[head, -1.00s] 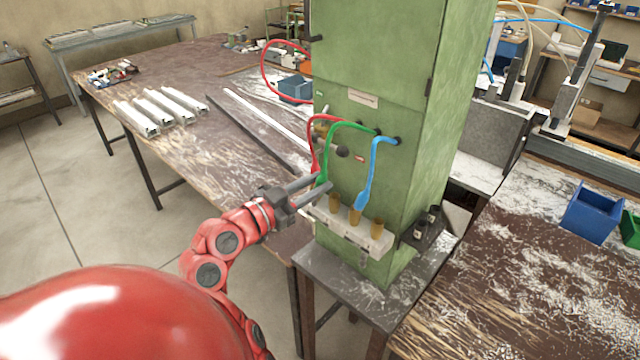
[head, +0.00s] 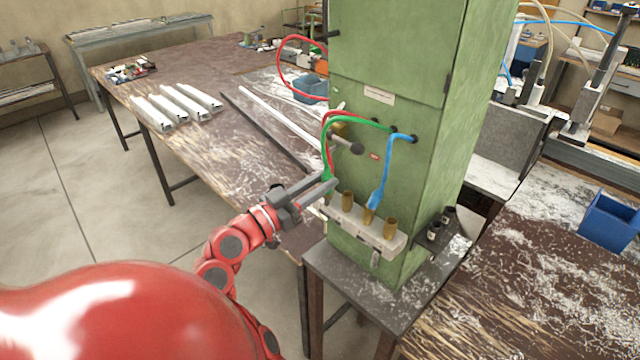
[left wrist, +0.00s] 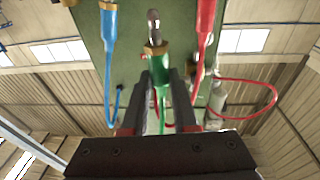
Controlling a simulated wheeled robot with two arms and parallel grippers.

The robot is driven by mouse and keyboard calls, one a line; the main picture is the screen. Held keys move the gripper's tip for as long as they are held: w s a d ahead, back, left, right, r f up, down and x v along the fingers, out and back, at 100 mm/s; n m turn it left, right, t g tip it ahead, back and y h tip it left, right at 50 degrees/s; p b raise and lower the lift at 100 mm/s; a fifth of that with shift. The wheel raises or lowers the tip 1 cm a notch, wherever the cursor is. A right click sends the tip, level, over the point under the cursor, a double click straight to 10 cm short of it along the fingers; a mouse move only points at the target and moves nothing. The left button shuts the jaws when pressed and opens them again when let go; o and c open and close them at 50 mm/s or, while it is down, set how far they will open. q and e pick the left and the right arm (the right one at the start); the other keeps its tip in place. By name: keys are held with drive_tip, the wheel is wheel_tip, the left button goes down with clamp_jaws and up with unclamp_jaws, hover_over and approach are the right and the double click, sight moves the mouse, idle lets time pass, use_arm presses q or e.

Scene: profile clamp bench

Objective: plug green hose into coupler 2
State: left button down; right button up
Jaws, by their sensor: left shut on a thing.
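The green hose (head: 325,150) comes from the green cabinet and bends down to its plug. My left gripper (head: 331,186) is shut on the green plug, which in the left wrist view (left wrist: 160,80) shows a brass nut and a bare metal tip. It is at the left end of the pale coupler block (head: 398,243). An open brass coupler (head: 347,199) stands just right of the gripper, apart from the plug; I read no numbers. The blue hose (head: 378,190) ends at a brass coupler (head: 368,215) further right. The red hose's (head: 329,160) lower end is hidden behind my gripper.
Another open brass coupler (head: 390,229) is at the block's right end. A dark knob (head: 357,148) sticks out from the cabinet (head: 400,110) above the couplers. The block stands over a small grey table (head: 380,302).

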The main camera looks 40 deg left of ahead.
use_arm(q)
drive_tip(key=shift+a+f+p+x, duration=0.1)
drive_tip(key=shift+f+p+x, duration=0.1)
drive_tip(key=shift+x, duration=0.95)
drive_tip(key=shift+a+f+p+x, duration=0.15)
drive_tip(key=shift+x, duration=1)
drive_tip(key=shift+a+f+p+x, duration=0.1)
drive_tip(key=shift+f+p+x, duration=0.1)
drive_tip(key=shift+x, duration=0.95)
drive_tip(key=shift+w+r, duration=0.1)
drive_tip(key=shift+w, duration=0.05)
drive_tip(key=shift+b, duration=1.75)
drive_tip(key=shift+f+b, duration=0.85)
drive_tip(key=shift+b, duration=1.05)
idle(0.8)
